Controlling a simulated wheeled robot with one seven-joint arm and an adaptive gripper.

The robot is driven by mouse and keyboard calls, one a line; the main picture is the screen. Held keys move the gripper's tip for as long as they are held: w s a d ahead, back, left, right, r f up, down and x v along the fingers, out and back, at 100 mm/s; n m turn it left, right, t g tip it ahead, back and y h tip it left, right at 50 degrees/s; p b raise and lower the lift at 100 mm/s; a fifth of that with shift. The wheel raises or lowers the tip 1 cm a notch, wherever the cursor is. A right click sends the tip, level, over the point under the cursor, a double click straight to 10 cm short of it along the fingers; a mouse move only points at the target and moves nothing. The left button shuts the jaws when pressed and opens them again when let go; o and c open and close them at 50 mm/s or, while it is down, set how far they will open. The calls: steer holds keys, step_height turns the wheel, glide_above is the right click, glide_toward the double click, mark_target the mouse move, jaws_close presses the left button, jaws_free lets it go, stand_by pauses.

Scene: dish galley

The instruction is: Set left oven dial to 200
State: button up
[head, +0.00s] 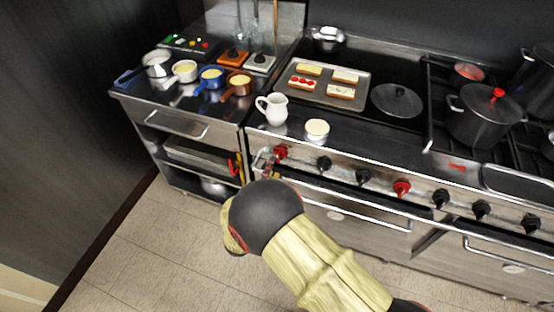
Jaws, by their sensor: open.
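The range's steel front panel carries a row of dials. The leftmost is a red dial (281,152), followed by black dials (324,163) (362,176), a second red dial (402,188), then several more black ones. The markings are too small to read, so I cannot tell any dial's setting. My gripper (265,163) is at the panel's left end, just left of the leftmost red dial. It is small in view and partly hidden by my round dark wrist; it appears open with nothing held. I cannot tell whether it touches the dial.
An oven door handle (350,207) runs below the dials. A white jug (272,108) and a small cream-filled cup (317,130) stand above the panel. A tray of toasts (330,98) lies behind. Small pans and a side counter (150,100) are at left. The tiled floor is clear.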

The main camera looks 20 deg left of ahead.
mark_target(278, 159)
steer(key=w, duration=0.2)
steer(key=w+b, duration=0.1)
steer(key=w, duration=0.2)
steer(key=shift+w+d, duration=0.2)
steer(key=shift+w, duration=0.15)
steer(key=shift+c, duration=1.3)
steer(key=c, duration=0.9)
